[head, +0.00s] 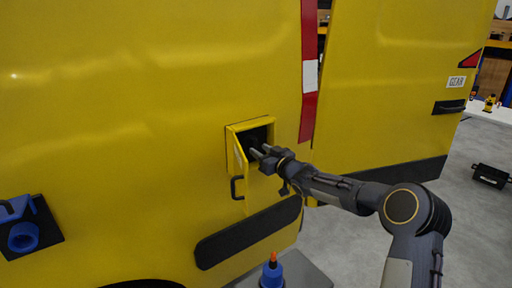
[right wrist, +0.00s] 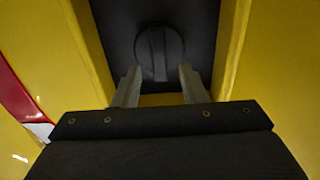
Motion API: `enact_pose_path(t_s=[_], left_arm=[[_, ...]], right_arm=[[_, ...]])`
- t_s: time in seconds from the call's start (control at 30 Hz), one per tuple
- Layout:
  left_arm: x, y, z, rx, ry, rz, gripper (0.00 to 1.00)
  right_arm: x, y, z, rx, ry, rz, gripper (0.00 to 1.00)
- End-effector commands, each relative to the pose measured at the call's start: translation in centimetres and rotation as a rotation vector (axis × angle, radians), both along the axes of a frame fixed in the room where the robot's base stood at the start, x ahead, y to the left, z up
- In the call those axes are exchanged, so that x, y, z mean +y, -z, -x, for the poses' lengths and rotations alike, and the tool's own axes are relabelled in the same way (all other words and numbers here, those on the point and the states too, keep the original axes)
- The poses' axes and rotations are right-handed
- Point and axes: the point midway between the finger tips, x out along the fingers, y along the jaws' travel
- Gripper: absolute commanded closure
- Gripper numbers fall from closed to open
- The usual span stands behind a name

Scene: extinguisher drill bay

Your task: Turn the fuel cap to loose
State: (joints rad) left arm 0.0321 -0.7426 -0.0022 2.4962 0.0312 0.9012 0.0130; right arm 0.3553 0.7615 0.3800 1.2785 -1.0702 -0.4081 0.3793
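The fuel cap (right wrist: 159,53) is a dark round cap with a raised bar across it, inside a dark recess in the yellow vehicle side. The bar looks upright in the right wrist view. The small yellow fuel door (head: 240,160) hangs open at the left of the recess (head: 262,133). My right gripper (head: 260,152) is at the mouth of the recess. In the right wrist view its two fingers (right wrist: 159,84) are apart, with the cap ahead between them and nothing held. The cap is hard to make out in the head view. My left gripper is not in view.
A blue fitting on a black plate (head: 24,236) is at the lower left. A blue bottle with an orange tip (head: 272,270) stands below the recess. A black side strip (head: 248,232) runs under the door. Grey floor is open at the right, with a black case (head: 490,175).

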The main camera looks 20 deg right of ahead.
Motion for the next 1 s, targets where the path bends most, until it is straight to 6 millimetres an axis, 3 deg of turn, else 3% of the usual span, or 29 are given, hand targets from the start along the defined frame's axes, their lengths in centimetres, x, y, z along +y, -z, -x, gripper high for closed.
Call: enact_pose_path(t_s=[0.2,0.53,0.83,1.0], left_arm=[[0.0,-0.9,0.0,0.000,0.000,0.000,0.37],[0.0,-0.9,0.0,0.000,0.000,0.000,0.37],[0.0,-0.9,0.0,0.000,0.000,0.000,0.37],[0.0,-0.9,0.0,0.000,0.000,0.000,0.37]], right_arm=[[0.9,-0.1,-2.3,0.001,0.000,-0.001,0.62],[1.0,0.1,-2.7,0.002,0.001,0.001,0.62],[0.9,0.0,-2.7,0.002,0.001,0.001,1.00],[1.0,0.0,-2.6,0.001,0.001,0.004,1.00]])
